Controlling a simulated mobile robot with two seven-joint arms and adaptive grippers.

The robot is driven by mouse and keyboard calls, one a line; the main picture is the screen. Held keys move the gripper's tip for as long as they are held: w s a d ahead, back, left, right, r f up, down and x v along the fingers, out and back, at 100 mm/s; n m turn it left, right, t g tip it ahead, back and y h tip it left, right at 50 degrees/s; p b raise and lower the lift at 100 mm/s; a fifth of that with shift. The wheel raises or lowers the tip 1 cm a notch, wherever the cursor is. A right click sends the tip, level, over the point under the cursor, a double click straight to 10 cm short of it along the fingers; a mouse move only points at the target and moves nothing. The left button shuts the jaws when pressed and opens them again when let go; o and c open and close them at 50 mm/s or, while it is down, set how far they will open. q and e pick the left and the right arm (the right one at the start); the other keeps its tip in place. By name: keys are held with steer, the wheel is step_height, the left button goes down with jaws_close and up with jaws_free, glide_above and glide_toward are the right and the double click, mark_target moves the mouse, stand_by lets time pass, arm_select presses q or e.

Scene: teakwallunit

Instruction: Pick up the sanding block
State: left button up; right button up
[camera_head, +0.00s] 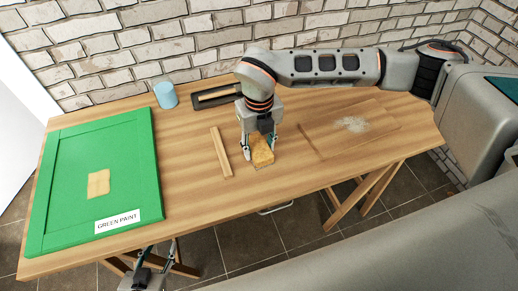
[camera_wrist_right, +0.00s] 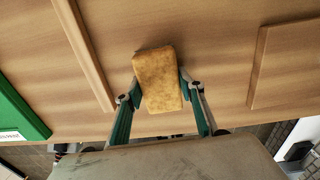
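The sanding block (camera_head: 262,152) is a yellow-brown block near the front middle of the wooden table (camera_head: 200,185). My right gripper (camera_head: 260,150) points down over it, with one finger on each side. In the right wrist view, the block (camera_wrist_right: 158,80) sits between the green finger pads (camera_wrist_right: 160,88), which appear to touch both its sides. I cannot tell whether its underside rests on the table. My left gripper (camera_head: 160,258) is low in the head view, in front of the table edge. Its fingers are apart and empty.
A wooden strip (camera_head: 221,152) lies left of the block. A thin board (camera_head: 345,130) with pale dust lies right. A green panel (camera_head: 70,180) with a bare patch and a "GREEN PAINT" label (camera_head: 117,220) fills the left side. A blue cup (camera_head: 166,95) and dark tray (camera_head: 203,98) stand behind.

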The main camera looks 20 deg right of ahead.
mark_target(259, 146)
steer(key=shift+r, duration=0.1)
step_height(259, 146, up, 20)
stand_by(0.7)
steer(key=shift+o, duration=1.4)
steer(key=shift+c, duration=0.6)
